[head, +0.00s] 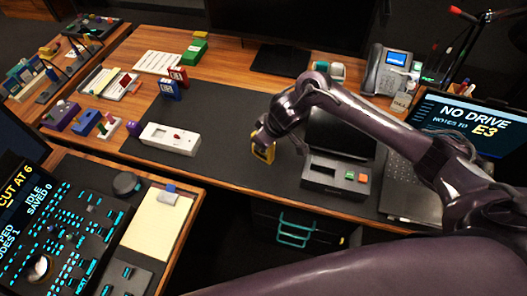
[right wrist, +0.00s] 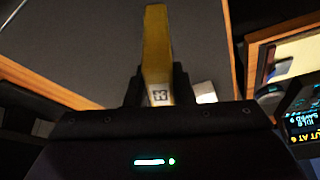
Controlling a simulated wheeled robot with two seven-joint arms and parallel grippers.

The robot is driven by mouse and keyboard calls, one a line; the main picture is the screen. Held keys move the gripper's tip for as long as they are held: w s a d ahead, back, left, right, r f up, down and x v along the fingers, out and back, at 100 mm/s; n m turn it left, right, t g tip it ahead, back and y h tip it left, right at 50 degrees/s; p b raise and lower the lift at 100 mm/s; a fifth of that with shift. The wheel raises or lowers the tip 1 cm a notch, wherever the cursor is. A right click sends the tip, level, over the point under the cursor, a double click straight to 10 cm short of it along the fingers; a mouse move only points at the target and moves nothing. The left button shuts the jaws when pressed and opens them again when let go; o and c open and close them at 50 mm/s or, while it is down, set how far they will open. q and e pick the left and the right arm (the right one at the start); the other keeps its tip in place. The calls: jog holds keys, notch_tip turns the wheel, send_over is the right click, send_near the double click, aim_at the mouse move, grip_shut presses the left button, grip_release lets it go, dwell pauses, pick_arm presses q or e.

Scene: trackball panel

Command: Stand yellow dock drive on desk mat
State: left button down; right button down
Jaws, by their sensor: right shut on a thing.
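The yellow dock drive (head: 264,154) is in my right gripper (head: 265,143), over the front part of the dark desk mat (head: 225,105) in the head view. In the right wrist view the yellow drive (right wrist: 157,50) stands up between the two black fingers of my right gripper (right wrist: 158,82), which are shut on it. My left gripper is not in view.
A black dock box (head: 325,178) with orange and green buttons stands right of the drive. A white device (head: 170,139) lies to the left, and red and blue blocks (head: 168,90) stand behind it. A laptop (head: 410,190) is at right. The mat's middle is clear.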

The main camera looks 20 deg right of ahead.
jog(key=shift+f, duration=2.5)
jog(key=c, duration=1.3)
grip_release()
jog(key=shift+f, duration=0.15)
jog(key=shift+o, duration=0.2)
jog(key=shift+r, duration=0.25)
jog(key=p+v, duration=0.1)
jog(key=v, duration=1)
jog(key=shift+s+r, duration=0.2)
jog(key=shift+r, duration=0.15)
jog(key=shift+s+d, duration=0.1)
